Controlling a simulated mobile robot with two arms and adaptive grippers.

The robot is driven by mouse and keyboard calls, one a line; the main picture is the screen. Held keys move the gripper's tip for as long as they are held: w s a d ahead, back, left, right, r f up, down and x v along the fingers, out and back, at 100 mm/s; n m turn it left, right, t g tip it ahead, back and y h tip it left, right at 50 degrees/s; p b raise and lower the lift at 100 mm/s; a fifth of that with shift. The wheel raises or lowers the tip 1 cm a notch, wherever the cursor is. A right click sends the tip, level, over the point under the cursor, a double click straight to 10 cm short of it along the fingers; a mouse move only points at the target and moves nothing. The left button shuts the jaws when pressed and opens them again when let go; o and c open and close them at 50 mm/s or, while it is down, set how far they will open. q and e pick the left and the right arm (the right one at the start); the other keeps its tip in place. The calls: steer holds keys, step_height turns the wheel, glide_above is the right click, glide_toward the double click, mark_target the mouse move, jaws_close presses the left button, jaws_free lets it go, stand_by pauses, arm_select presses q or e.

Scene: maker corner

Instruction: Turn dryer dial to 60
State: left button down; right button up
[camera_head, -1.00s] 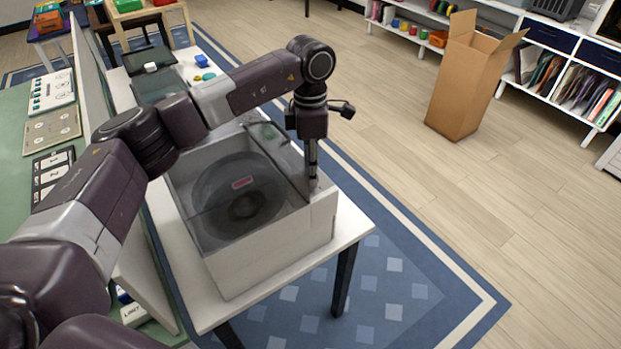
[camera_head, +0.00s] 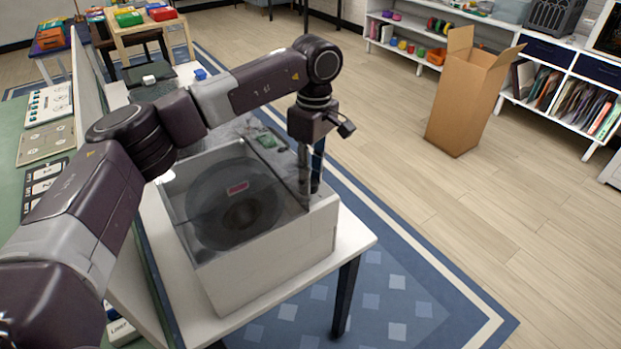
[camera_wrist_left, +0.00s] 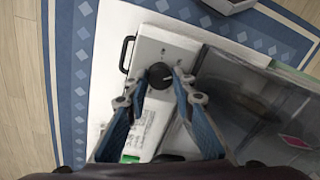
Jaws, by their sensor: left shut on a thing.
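The dryer (camera_head: 275,262) is a pale box with a clear lid, on the white table. A dark spool (camera_head: 205,205) with a red label shows through the lid. My left gripper (camera_head: 311,190) points down at the dryer's right end; the dial is hidden there in the head view. In the left wrist view the round black dial (camera_wrist_left: 159,77) sits on the dryer's pale panel (camera_wrist_left: 160,48). The fingertips of my left gripper (camera_wrist_left: 161,74) are closed on its two sides. The scale numbers are too small to read. My right gripper is not in view.
A black handle (camera_wrist_left: 127,54) stands beside the panel in the wrist view. The white table (camera_head: 350,238) has some bare room around the dryer. A tall open cardboard box (camera_head: 465,105) stands on the floor near the white shelves (camera_head: 545,60).

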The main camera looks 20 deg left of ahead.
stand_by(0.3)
arm_select(q)
steer(key=c, duration=1.6)
jaws_free()
